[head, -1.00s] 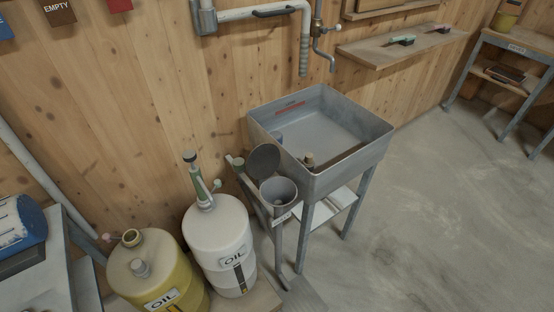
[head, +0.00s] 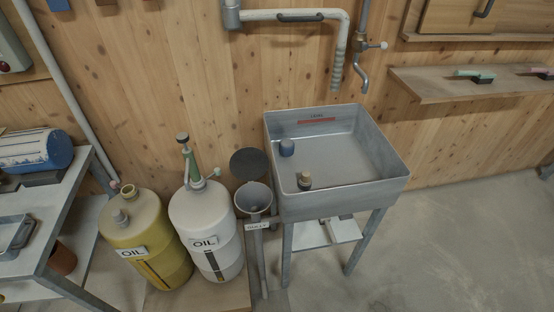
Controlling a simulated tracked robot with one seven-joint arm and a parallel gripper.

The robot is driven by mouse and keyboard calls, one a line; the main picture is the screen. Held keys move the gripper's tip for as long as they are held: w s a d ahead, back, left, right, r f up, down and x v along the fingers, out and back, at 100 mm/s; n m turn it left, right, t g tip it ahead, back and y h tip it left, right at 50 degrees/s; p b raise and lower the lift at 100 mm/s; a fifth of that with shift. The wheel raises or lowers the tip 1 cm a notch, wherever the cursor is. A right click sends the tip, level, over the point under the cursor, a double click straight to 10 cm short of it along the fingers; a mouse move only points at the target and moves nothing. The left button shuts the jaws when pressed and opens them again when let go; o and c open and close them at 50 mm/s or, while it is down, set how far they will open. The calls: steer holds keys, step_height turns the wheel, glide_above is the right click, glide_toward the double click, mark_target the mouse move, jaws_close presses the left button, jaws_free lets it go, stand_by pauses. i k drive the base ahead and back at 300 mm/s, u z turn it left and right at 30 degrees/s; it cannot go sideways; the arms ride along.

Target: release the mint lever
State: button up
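I see no part clearly marked as the mint lever. A white oil can (head: 205,217) stands at lower centre-left, with a green pump handle (head: 193,166) upright on its top. A small pale knob on a thin stem (head: 217,171) sticks out beside that handle; its exact colour is hard to tell. A mint-coloured handle (head: 474,73) lies on the wall shelf (head: 440,88) at right, with a dark part under it. My gripper is not in view.
A yellow oil can (head: 135,225) stands left of the white one. A grey sink (head: 345,205) on legs holds a blue and a brown-topped item. A grey funnel (head: 254,197) stands between. A workbench (head: 70,215) is at left; open floor (head: 450,250) is at right.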

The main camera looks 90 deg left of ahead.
mark_target(217, 171)
steer(key=z, duration=0.1)
steer(key=i, duration=0.8)
steer(key=u, duration=2.2)
steer(key=i, duration=0.15)
steer(key=u, duration=1.95)
steer(key=k, duration=0.45)
steer(key=u, duration=0.25)
steer(key=i, duration=1.35)
steer(key=z, duration=0.25)
